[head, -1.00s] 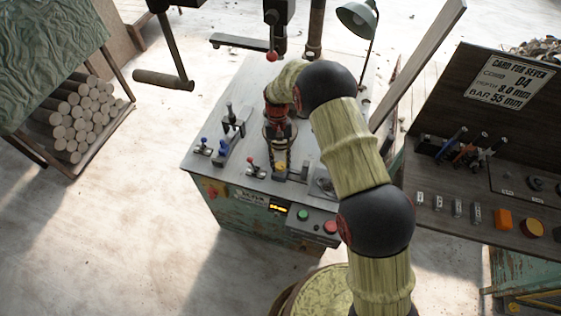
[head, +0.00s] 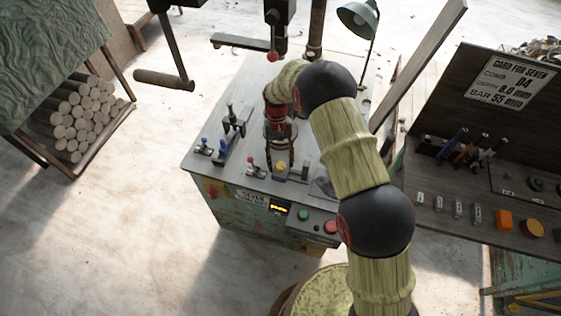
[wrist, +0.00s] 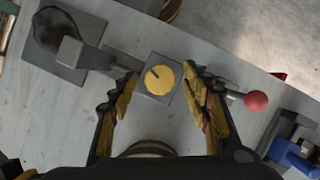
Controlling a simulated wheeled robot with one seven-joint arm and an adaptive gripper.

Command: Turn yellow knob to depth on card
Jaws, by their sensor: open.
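The yellow knob (head: 281,166) sits on a small grey block on the machine's grey top. In the wrist view the knob (wrist: 160,80) is round, with a dark pointer line aimed to the upper left. My gripper (wrist: 160,88) is open, with one finger on each side of the knob's block; I cannot tell whether either touches. In the head view my gripper (head: 279,155) points down just behind the knob. The card (head: 512,82) on the dark board at right reads depth 8.0 mm.
A red-balled lever (wrist: 256,101) stands close beside one finger in the wrist view. A blue clamp (wrist: 292,160) is farther right. Green (head: 303,215) and red (head: 331,227) buttons are on the front panel. A lamp (head: 357,18) stands behind.

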